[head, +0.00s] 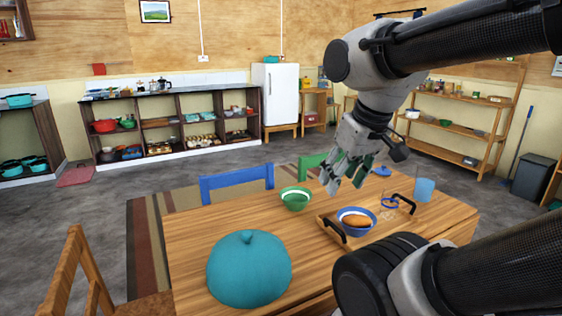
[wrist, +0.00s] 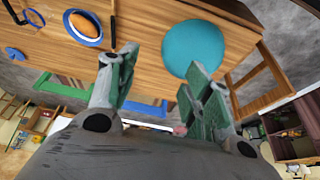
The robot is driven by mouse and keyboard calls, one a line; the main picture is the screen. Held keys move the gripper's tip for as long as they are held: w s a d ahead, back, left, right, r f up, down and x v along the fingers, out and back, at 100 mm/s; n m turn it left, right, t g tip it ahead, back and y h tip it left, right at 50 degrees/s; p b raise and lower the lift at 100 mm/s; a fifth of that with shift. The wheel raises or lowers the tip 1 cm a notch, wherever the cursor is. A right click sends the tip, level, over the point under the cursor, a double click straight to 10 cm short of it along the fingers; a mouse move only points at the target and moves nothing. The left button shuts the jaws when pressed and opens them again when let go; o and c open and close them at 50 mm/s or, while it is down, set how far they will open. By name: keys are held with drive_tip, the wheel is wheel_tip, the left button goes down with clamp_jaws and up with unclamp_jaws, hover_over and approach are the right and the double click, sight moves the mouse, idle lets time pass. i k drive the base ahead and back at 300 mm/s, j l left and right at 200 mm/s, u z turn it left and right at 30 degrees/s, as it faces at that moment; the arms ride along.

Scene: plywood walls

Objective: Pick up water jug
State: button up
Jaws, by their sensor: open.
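A clear container with blue liquid (head: 424,189), which looks like the water jug, stands upright near the right end of the wooden table (head: 195,235) in the head view. I cannot make out a handle, and I do not see it in the wrist view. My gripper (head: 346,180) is open and empty above the table, pointing down and left of the jug, well apart from it. Its two green-padded fingers (wrist: 157,68) are spread with nothing between them in the wrist view.
A tray (head: 327,222) with black handles holds a blue bowl of bread (head: 354,222). A green bowl (head: 295,198) and a teal pumpkin-shaped pot (head: 248,270) stand to the left. Blue (head: 237,183) and green chairs line the far edge. A wooden chair (head: 75,270) stands at the left.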

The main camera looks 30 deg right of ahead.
sight(427, 177)
drive_tip(key=z, duration=1.7)
